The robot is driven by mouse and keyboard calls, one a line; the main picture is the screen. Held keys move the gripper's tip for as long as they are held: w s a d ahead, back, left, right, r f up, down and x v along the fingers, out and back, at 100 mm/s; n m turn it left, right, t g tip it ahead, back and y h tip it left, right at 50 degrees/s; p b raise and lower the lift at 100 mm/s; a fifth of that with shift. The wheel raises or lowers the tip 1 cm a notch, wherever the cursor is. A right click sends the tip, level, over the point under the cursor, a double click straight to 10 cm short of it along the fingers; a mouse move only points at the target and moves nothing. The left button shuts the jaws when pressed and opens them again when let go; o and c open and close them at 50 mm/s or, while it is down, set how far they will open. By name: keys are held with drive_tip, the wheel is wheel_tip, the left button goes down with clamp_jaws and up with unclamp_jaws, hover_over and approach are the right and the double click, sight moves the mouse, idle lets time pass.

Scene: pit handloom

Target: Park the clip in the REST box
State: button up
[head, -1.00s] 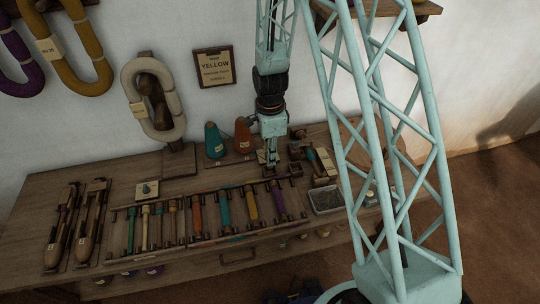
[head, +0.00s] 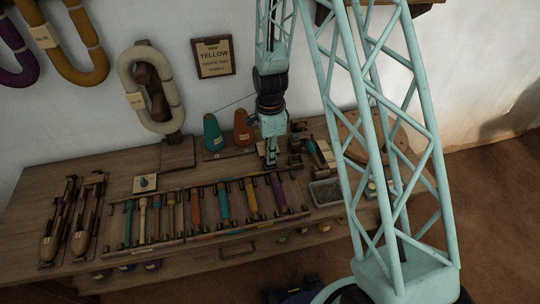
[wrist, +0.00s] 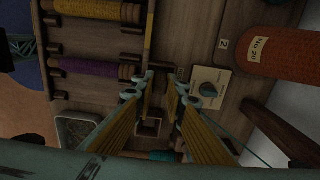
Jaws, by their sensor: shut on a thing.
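My gripper (head: 271,163) hangs upright over the back of the bench, just right of the yarn cones. In the wrist view its two yellow-padded fingers (wrist: 163,88) are close together. The clip between the fingertips is too small and dark to make out. A small open square wooden box (wrist: 149,127) lies just below the fingertips in the wrist view. It also shows right of my gripper in the head view (head: 295,161). No REST lettering is readable on it, so I cannot tell whether it is the REST box.
The orange cone (head: 243,128) and teal cone (head: 213,134) stand left of my gripper; a thin thread runs from the teal cone towards my arm. A rack of bobbins (head: 222,203) lies in front. A grey tray (head: 326,192) sits right. A cream plate with a knob (wrist: 208,86) is beside the fingers.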

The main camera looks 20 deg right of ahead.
drive_tip(key=o, duration=0.8)
drive_tip(key=o, duration=0.3)
drive_tip(key=shift+r, duration=0.1)
drive_tip(key=shift+r+p, duration=2)
drive_tip(key=shift+r, duration=1.95)
